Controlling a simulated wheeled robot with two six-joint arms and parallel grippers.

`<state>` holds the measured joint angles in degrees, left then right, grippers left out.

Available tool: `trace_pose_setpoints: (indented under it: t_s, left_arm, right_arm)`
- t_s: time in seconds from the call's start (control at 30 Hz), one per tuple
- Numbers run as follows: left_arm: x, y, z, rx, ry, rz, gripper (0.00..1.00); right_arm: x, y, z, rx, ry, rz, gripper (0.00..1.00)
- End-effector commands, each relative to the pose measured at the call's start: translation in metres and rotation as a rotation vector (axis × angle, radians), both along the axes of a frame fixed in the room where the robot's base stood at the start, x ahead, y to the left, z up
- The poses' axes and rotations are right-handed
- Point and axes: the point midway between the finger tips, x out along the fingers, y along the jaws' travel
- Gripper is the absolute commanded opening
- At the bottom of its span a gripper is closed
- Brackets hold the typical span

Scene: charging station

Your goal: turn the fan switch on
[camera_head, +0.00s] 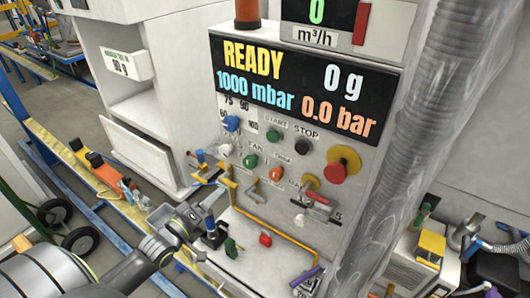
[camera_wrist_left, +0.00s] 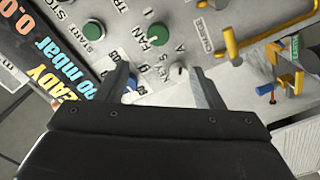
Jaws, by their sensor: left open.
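The control panel (camera_head: 317,155) stands in the middle of the head view. Its FAN label (camera_head: 256,148) is just above a green button (camera_head: 250,161), which also shows in the left wrist view (camera_wrist_left: 157,34). My left gripper (camera_head: 212,194) is open and empty, in front of the lower left of the panel. A blue knob (camera_head: 231,123) is partly hidden by a finger in the left wrist view.
A green START button (camera_head: 273,135), a black STOP button (camera_head: 303,147) and a red emergency knob (camera_head: 342,163) are on the panel. Yellow pipes (camera_head: 270,226) stick out below. A ribbed grey hose (camera_head: 420,130) runs down the right side.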

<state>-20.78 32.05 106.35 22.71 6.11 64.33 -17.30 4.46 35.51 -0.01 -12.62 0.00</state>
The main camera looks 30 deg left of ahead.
Motion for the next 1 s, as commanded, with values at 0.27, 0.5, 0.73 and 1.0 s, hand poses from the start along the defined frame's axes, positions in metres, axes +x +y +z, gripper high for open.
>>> trace_pose_setpoints:
  t_s: [0.27,0.5,0.73,1.0]
  left_arm:
    - [0.033,-0.004,0.0,-0.005,-0.008,-0.003,0.61]
    - [0.079,-0.007,-0.003,-0.005,-0.009,-0.002,0.61]
    - [0.122,-0.01,-0.001,-0.004,-0.007,-0.002,0.61]
    - [0.161,-0.013,0.0,-0.004,-0.004,-0.001,0.61]
  right_arm:
    - [0.001,0.0,-0.013,0.0,-0.001,0.0,0.36]
    - [0.002,0.0,-0.039,0.0,-0.003,0.0,0.36]
    - [0.003,-0.001,-0.057,-0.001,-0.005,0.001,0.36]
    - [0.003,-0.002,-0.066,-0.003,-0.004,0.002,0.36]
